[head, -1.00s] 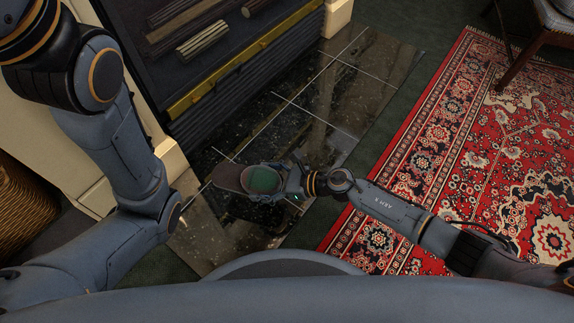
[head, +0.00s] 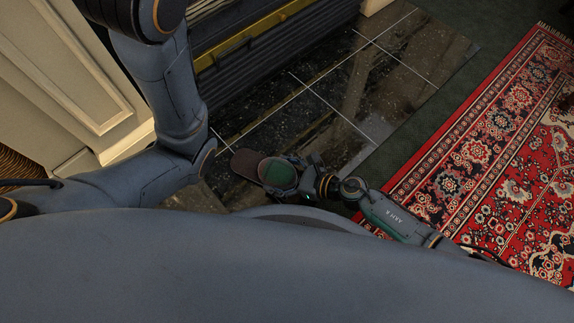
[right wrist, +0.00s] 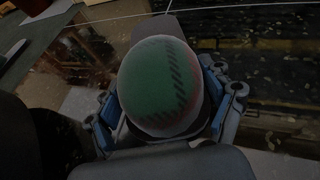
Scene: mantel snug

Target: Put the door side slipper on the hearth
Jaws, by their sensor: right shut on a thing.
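The slipper (head: 279,173) has a green upper and a dark brown sole, its toe end toward my right wrist. My right gripper (head: 297,174) is shut on it. In the right wrist view the slipper (right wrist: 160,85) sits between the two blue-grey fingers (right wrist: 160,118). The slipper is over the black tiled hearth (head: 335,105); I cannot tell whether its sole touches the tiles. My left arm is at the left of the head view, but its gripper is out of the picture.
The dark fireplace front with a brass bar (head: 240,42) stands behind the hearth. A cream pilaster (head: 75,80) is at the left. A red patterned rug (head: 500,150) lies at the right on dark green carpet. The hearth's tiles right of the slipper are bare.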

